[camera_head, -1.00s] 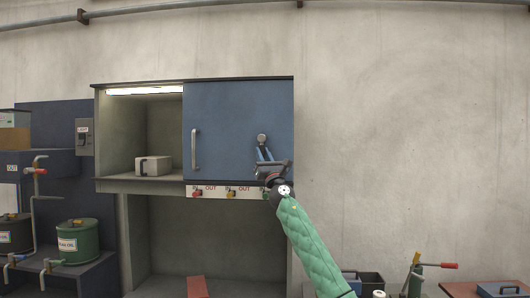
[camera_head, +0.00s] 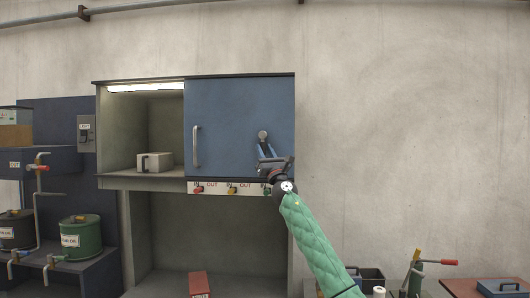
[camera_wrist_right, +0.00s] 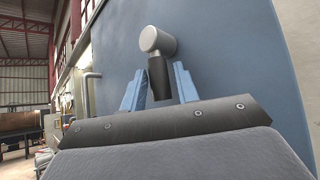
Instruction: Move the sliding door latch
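The sliding door (camera_head: 225,120) is a blue panel with a vertical bar handle (camera_head: 196,147) near its left edge. The latch (camera_head: 263,135) is a round grey knob with a dark lever hanging down, at the door's right side. My right gripper (camera_head: 265,148) reaches up to it from below. In the right wrist view the latch's grey knob (camera_wrist_right: 158,41) is above the fingertips, and its lever hangs between the two blue fingers of my right gripper (camera_wrist_right: 160,72). The fingers are apart, with a small gap beside the lever. My left gripper is out of view.
Left of the door the cabinet is open, with a white box (camera_head: 155,162) on its shelf. A strip of small valves labelled IN and OUT (camera_head: 230,188) runs below the door. A green drum (camera_head: 80,238) stands at the left. Bare wall lies to the right.

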